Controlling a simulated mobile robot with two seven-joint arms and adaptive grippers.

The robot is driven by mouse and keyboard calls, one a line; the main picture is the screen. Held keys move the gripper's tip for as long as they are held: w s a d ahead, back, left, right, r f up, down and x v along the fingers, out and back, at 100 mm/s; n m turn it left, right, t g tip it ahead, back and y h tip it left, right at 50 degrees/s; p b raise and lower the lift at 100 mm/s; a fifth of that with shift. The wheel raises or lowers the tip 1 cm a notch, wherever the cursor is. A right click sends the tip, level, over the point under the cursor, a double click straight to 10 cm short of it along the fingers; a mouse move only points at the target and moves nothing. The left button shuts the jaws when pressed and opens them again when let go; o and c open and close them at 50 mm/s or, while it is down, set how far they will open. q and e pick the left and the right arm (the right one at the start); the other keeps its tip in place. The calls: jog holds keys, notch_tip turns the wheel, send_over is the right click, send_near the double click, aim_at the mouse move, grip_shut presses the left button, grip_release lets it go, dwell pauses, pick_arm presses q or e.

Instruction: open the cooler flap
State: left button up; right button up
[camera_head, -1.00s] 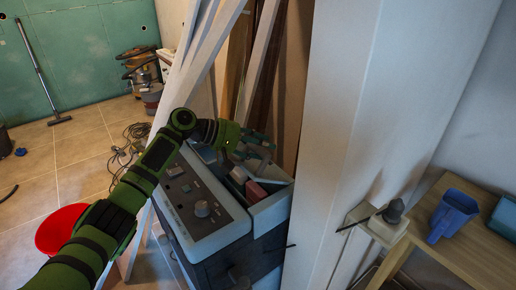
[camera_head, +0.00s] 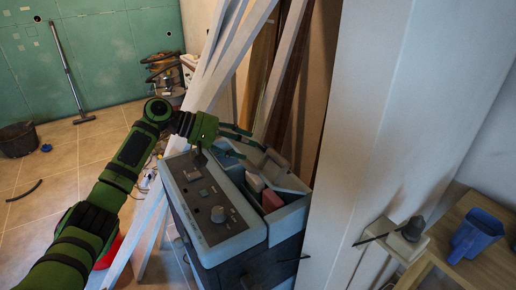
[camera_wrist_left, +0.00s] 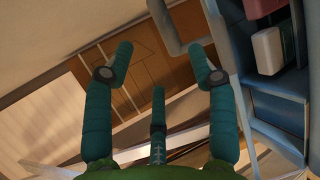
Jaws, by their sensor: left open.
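The cooler (camera_head: 216,254) is a blue-grey box with a dark control panel, standing beside the white column. My left gripper (camera_head: 247,138) is open above the far end of the compartment, near this piece. In the left wrist view, its spread fingers (camera_wrist_left: 161,62) hold nothing, and the compartment wall (camera_wrist_left: 272,112) is to their right.
White planks (camera_head: 222,62) lean behind the cooler, and the white column (camera_head: 377,130) stands close on its right. A wooden table (camera_head: 466,226) with a blue scoop (camera_head: 476,236) is at the right. A red bucket (camera_head: 108,253) is on the floor behind my arm.

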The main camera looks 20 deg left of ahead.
pick_arm(q)
jog(key=shift+s+a+r, duration=0.15)
jog(key=shift+a+r, duration=0.05)
jog(key=shift+a, duration=0.1)
